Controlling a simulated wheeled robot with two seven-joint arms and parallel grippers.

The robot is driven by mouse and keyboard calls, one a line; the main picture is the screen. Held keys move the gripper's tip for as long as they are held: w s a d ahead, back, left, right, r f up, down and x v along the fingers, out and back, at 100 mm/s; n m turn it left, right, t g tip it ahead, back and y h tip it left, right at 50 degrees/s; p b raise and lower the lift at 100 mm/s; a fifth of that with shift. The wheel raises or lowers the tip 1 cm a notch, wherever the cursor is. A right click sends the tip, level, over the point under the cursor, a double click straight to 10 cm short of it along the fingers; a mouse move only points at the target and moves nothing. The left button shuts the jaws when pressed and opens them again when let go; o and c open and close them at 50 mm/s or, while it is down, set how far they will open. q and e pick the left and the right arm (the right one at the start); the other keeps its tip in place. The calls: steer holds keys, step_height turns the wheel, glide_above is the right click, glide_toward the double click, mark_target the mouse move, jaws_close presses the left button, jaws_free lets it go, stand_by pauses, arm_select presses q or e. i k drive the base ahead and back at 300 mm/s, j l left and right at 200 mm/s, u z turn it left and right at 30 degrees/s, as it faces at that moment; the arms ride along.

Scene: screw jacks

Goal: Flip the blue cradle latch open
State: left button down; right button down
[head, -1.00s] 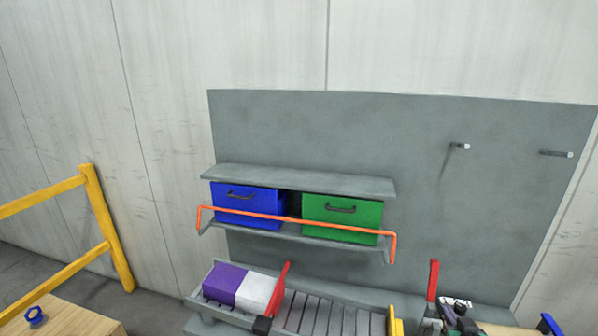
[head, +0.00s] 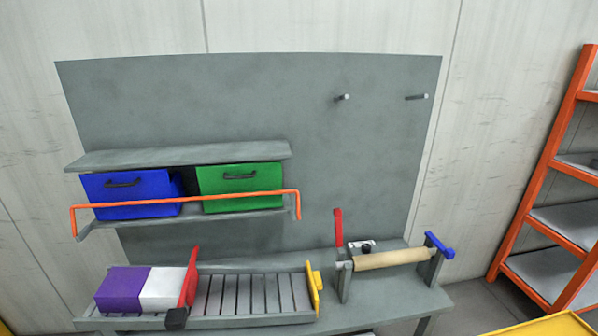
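The blue cradle latch (head: 440,246) sits on top of the right post of a cradle (head: 434,268) at the right end of the grey bench. A tan roller (head: 392,260) lies across the cradle between its two posts. A red upright lever (head: 338,228) stands near the left post. The latch appears to lie over the right end of the roller, but its exact closure is too small to tell. Neither of my grippers is in view.
A slatted tray (head: 250,296) holds a purple and white block (head: 150,288) beside a red plate. Blue (head: 130,194) and green (head: 240,188) bins sit behind an orange bar (head: 190,200). An orange shelf rack (head: 548,190) stands right; a yellow surface (head: 540,326) is at lower right.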

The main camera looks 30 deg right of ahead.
mark_target(450, 253)
steer(key=z, duration=1.95)
